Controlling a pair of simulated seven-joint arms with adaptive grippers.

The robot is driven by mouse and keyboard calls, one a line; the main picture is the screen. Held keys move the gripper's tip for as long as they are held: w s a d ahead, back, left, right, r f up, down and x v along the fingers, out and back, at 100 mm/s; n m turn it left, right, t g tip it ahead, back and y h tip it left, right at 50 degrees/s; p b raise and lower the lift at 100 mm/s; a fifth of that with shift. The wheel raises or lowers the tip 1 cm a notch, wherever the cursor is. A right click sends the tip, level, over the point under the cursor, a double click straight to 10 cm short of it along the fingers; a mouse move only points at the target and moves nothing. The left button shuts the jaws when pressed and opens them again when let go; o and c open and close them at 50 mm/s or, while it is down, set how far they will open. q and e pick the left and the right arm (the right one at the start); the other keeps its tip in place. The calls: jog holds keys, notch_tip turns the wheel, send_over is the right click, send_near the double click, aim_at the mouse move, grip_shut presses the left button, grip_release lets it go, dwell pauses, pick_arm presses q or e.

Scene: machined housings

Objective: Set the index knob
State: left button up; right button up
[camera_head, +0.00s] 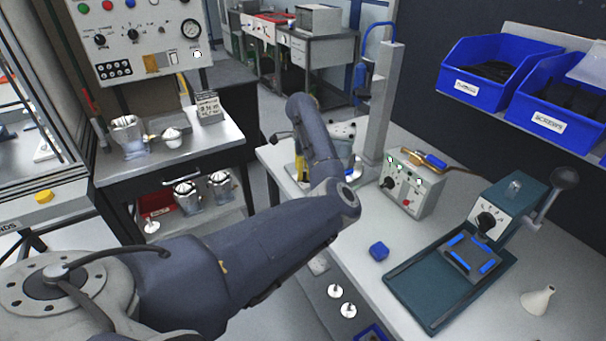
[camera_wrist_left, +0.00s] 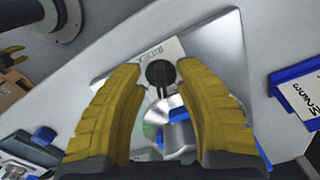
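In the left wrist view, a black knob (camera_wrist_left: 160,73) sits on a pale plate (camera_wrist_left: 146,50) with small lettering that I cannot read. It shows between the fingertips of my left gripper (camera_wrist_left: 157,69), whose two yellow fingers are spread apart. I cannot tell whether they touch the knob. In the head view, my left arm reaches over the bench near a tall grey column (camera_head: 382,110) and mostly hides its gripper. A teal fixture (camera_head: 440,270) at the right carries another black knob (camera_head: 487,222) on a white dial plate. My right gripper is not in view.
Blue bins (camera_head: 497,72) hang on the wall. A metal side table (camera_head: 215,146) is at the left.

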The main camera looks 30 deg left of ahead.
pick_arm(q)
notch_tip(320, 180, up, 10)
jog(key=shift+r, duration=0.2)
dwell(0.3)
